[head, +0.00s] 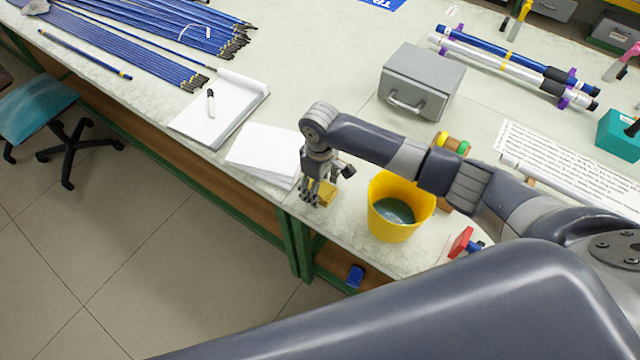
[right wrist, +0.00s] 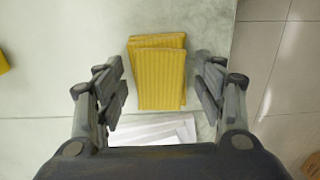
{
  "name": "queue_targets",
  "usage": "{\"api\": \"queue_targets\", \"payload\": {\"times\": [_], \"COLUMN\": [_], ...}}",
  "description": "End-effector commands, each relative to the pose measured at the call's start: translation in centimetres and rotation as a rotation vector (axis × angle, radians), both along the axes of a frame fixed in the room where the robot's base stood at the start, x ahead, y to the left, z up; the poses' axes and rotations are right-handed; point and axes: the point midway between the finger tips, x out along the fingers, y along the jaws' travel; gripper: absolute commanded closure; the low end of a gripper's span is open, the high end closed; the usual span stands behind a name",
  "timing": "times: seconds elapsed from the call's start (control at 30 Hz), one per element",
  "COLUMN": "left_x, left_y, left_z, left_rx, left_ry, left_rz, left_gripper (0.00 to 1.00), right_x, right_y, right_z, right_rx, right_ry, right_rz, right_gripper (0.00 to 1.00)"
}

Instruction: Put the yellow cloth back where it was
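The yellow cloth (head: 327,193) lies folded on the pale worktop near its front edge, between the white paper stack and the yellow bucket. In the right wrist view the ribbed yellow cloth (right wrist: 159,78) shows as a layered rectangle between the fingers. My right gripper (head: 316,199) points down over the cloth and partly hides it in the head view. In the right wrist view the right gripper (right wrist: 162,98) is open, with its fingers apart on either side of the cloth and nothing between them held. My left gripper is not in view.
A yellow bucket (head: 398,226) stands just right of the gripper. A stack of white paper (head: 262,150) lies to its left, with a notepad (head: 215,112) beyond. A grey metal box (head: 424,78) stands behind. The worktop's front edge (head: 282,206) is close.

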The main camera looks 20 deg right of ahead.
Motion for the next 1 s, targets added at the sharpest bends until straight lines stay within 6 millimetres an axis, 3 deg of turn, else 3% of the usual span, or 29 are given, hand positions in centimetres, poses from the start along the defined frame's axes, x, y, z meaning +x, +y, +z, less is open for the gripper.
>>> {"api": "queue_targets", "payload": {"times": [0.17,0.43,0.8,1.0], "left_x": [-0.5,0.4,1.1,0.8], "left_y": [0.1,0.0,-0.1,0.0], "left_z": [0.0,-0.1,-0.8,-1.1], "left_rx": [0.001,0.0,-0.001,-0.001], "left_ry": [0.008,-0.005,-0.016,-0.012], "left_rz": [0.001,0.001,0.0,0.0], "left_gripper": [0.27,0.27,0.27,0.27], "right_x": [0.0,0.1,0.1,0.1], "right_y": [0.0,0.0,0.0,0.0], "right_z": [0.0,1.0,8.5,11.4], "right_rx": [-0.001,0.001,0.002,0.001], "right_ry": [0.001,-0.001,-0.003,0.0], "right_rz": [0.0,0.0,0.0,0.0], "right_gripper": [0.32,0.32,0.32,0.32]}}
